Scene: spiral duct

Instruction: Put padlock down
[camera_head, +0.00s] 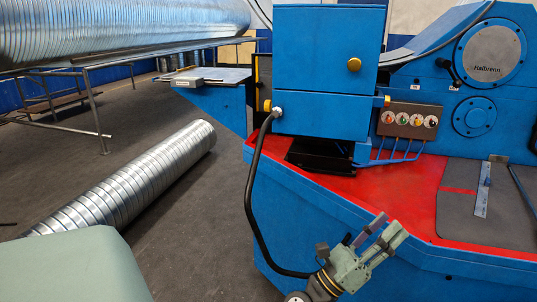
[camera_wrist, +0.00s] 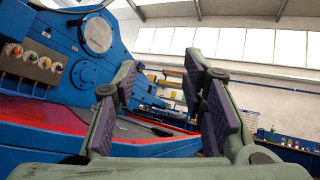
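My gripper (camera_head: 387,228) is at the lower middle of the head view, in front of the blue machine's front edge, with its fingers pointing up and to the right. In the wrist view my gripper (camera_wrist: 160,65) has its two fingers with purple pads spread wide. Nothing is held between them; the machine and the far wall show through the gap. I cannot make out a padlock in either view.
The blue machine (camera_head: 330,215) has a red top (camera_head: 400,180) with a grey mat (camera_head: 460,215) and a steel ruler (camera_head: 481,195) on it. A control box (camera_head: 409,120) stands behind. A spiral duct (camera_head: 130,185) lies on the floor at left.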

